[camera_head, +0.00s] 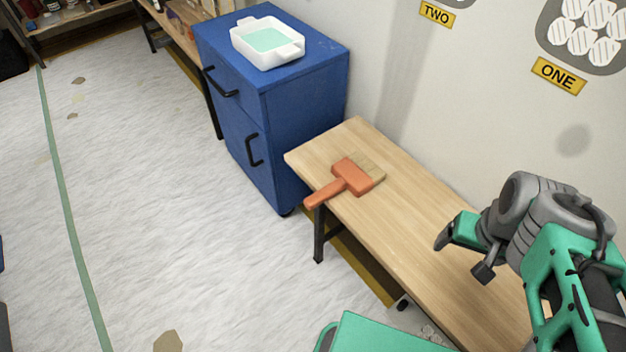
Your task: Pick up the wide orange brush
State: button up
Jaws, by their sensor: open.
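The wide orange brush (352,178) lies flat on the wooden bench (412,229), near its far end. Its handle points to the lower left and sticks out past the bench's left edge. Its tan bristles point to the upper right, towards the wall. My gripper (460,252) is at the right, above the nearer part of the bench, apart from the brush and to its lower right. Its fingers are open and nothing shows between them.
A blue cabinet (300,112) stands just beyond the bench and holds a white tray (284,53) with pale green contents. The wall (480,110) runs along the bench's right side. The floor (170,200) at left is mostly clear. The bench between brush and gripper is bare.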

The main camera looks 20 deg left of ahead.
aim_at(357, 173)
jog(key=u, duration=1.45)
jog(key=k, duration=1.3)
jog(key=u, duration=1.35)
jog(key=i, duration=2)
jog(key=z, duration=0.7)
jog(key=i, duration=0.55)
jog(key=z, duration=0.4)
